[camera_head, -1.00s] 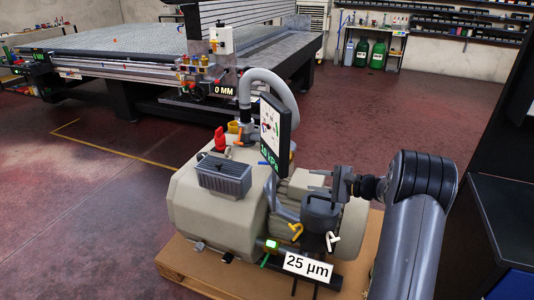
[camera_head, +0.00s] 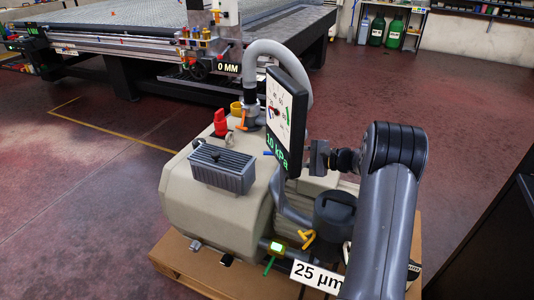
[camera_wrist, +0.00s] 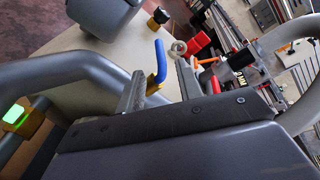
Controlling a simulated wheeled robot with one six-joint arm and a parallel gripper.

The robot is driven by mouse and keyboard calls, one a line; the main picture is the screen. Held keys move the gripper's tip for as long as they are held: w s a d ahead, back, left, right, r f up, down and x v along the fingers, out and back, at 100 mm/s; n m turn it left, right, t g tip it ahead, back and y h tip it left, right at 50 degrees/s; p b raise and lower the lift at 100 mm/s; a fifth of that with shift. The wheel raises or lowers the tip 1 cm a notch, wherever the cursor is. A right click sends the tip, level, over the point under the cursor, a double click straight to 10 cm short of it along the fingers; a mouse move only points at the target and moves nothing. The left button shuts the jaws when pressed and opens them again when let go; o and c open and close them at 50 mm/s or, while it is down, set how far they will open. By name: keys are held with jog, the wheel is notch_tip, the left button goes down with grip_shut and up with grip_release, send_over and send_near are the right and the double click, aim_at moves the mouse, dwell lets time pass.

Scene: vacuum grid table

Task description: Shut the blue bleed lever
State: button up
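The blue bleed lever (camera_wrist: 161,62) stands up from a brass fitting (camera_wrist: 154,84) on the pump in the wrist view. In the head view only a small blue tip (camera_head: 268,153) shows at the left edge of the gauge panel. My gripper (camera_wrist: 160,74) is open, with one finger on each side of the lever in the wrist picture. The lever appears between or just beyond the fingertips, with no clear contact. In the head view my gripper (camera_head: 318,159) is right of the gauge, and its fingertips are hidden behind the panel.
The gauge panel (camera_head: 283,123) reading 10 kPa stands close to my gripper. A grey hose (camera_head: 275,47) arches behind it. A grey pipe (camera_wrist: 95,70) runs beside my gripper.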

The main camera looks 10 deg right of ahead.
aim_at(270, 154)
jog(key=b+x, duration=0.1)
jog(key=x, duration=0.8)
jog(key=shift+c, duration=0.2)
grip_shut()
